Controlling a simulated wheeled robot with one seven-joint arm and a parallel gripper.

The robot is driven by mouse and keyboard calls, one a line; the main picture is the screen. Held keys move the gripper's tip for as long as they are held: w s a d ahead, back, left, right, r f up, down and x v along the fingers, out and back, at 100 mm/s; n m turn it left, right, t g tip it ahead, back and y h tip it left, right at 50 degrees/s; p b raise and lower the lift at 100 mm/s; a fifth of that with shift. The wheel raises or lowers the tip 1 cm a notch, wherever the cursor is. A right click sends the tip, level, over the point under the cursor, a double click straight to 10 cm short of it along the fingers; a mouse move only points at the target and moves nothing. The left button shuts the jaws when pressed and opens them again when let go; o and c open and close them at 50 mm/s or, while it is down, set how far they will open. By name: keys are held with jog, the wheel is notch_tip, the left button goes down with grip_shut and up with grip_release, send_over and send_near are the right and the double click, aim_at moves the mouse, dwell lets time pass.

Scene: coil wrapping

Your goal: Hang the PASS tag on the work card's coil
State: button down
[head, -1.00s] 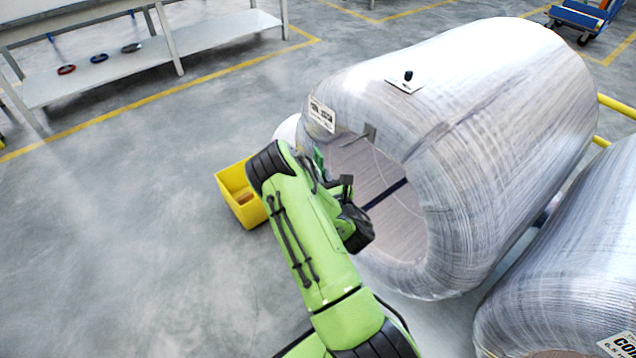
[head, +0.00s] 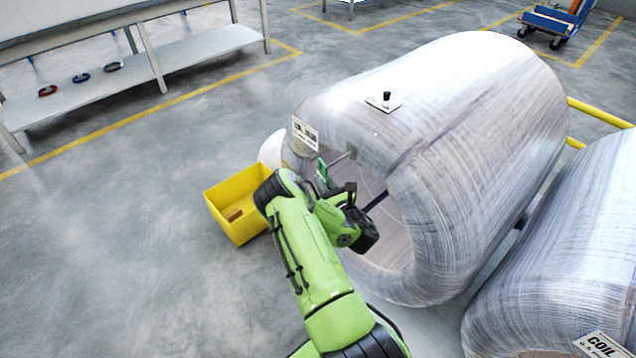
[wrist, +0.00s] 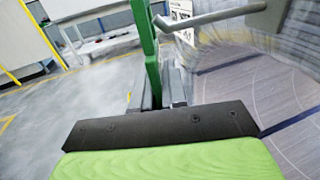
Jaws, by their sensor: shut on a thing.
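The PASS tag is a thin green plate (wrist: 147,50), seen nearly edge-on in the wrist view and beside the coil mouth in the head view (head: 322,171). My gripper (wrist: 158,92) is shut on its lower part and holds it upright. A grey rod (wrist: 215,16) sticks out from the rim of the large wrapped coil (head: 480,150). The rod also shows in the head view (head: 343,157). Its tip meets the tag's upper part in both views; I cannot tell whether it is through a hole. A white printed card (head: 305,133) is on this coil, left of the rod.
A yellow bin (head: 238,205) stands on the floor left of the coil. A second wrapped coil (head: 560,270) with a COIL label (head: 598,345) is at the lower right. A grey bench (head: 190,50) with several small rings is at the back left. Open floor lies left.

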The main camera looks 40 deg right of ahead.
jog(key=shift+d+p, duration=0.3)
jog(key=shift+d, duration=0.65)
jog(key=shift+d+f+b, duration=0.55)
jog(key=shift+d+b, duration=0.1)
jog(key=shift+b, duration=0.4)
jog(key=c, duration=1.1)
grip_release()
jog(key=shift+w, duration=0.1)
